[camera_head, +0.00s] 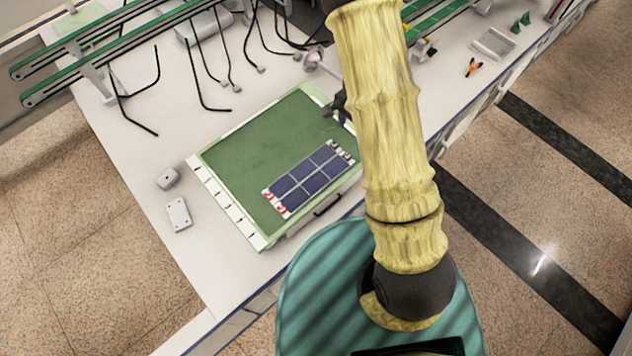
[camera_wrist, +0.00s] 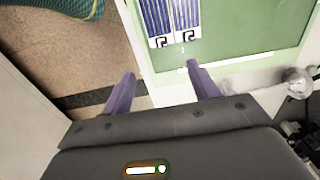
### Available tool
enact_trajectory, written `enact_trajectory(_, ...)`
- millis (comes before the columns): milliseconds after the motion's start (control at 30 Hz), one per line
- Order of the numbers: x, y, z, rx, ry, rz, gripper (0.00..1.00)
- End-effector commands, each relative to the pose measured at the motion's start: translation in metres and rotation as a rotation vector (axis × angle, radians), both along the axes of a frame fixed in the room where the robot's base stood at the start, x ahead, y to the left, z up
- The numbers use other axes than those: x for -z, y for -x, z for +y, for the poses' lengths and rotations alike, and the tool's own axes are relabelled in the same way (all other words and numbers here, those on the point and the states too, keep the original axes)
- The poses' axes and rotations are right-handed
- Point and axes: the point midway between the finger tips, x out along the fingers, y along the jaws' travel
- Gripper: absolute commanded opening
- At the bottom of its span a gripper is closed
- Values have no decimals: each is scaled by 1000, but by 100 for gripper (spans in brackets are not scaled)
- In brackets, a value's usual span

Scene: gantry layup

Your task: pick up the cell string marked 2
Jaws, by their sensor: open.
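Two blue cell strings (camera_head: 308,177) lie side by side on the green mat (camera_head: 250,150). Each has white end tabs, with red marks at the near left end and black marks at the far right end. The wrist view shows the black-marked ends of the left string (camera_wrist: 157,18) and the right string (camera_wrist: 187,16). I cannot read which one is marked 2. My gripper (camera_wrist: 165,86) is open and empty, its two purple fingers apart, beyond the mat's edge and short of the strings' ends. In the head view my gripper (camera_head: 338,106) is partly hidden behind my arm.
The mat lies on a white table (camera_head: 110,125). Black cables (camera_head: 195,75) and green rails (camera_head: 110,45) are at the back left. Orange-handled pliers (camera_head: 473,68) lie far right.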

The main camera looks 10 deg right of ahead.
Motion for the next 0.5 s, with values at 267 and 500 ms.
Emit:
enact_trajectory(267,51,0,-1,2,0,2,60)
enact_trajectory(500,81,0,0,0,1,-1,60)
